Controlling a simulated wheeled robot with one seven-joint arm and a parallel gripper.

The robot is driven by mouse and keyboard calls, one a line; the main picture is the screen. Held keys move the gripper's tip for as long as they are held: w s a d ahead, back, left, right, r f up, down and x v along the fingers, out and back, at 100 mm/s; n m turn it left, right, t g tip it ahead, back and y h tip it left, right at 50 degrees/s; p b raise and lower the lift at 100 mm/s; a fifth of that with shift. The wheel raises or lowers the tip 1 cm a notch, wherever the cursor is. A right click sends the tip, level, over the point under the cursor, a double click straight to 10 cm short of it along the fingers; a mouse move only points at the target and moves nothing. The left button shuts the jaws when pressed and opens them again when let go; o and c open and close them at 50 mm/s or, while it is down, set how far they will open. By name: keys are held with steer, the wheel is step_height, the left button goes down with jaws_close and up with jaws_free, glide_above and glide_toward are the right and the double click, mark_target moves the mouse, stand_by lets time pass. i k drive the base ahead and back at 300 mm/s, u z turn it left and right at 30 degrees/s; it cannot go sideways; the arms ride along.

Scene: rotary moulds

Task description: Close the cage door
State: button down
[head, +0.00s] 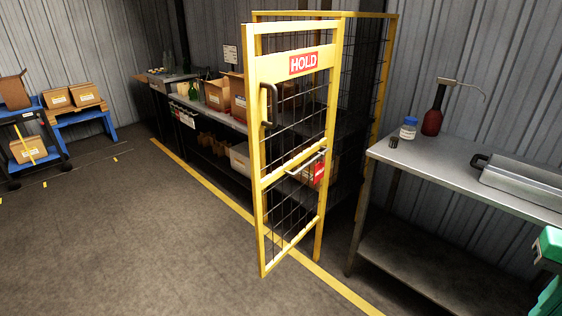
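The cage door (289,153) has a yellow frame with dark wire mesh and a red HOLD sign (303,65) near its top. It stands open, swung out from the yellow-framed cage (386,70) behind it. A dark upright handle (268,104) is near its left edge. A pale horizontal bar (305,162) is on its middle rail. The door partly hides the cage opening and the shelves behind. My gripper is not in view.
Shelving with boxes (216,94) runs behind the door. Carts with boxes (85,94) stand far left. The floor (130,230) in front is clear.

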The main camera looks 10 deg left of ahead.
mark_target(261, 73)
steer(key=z, duration=0.05)
steer(key=i, duration=1)
steer(key=u, duration=0.1)
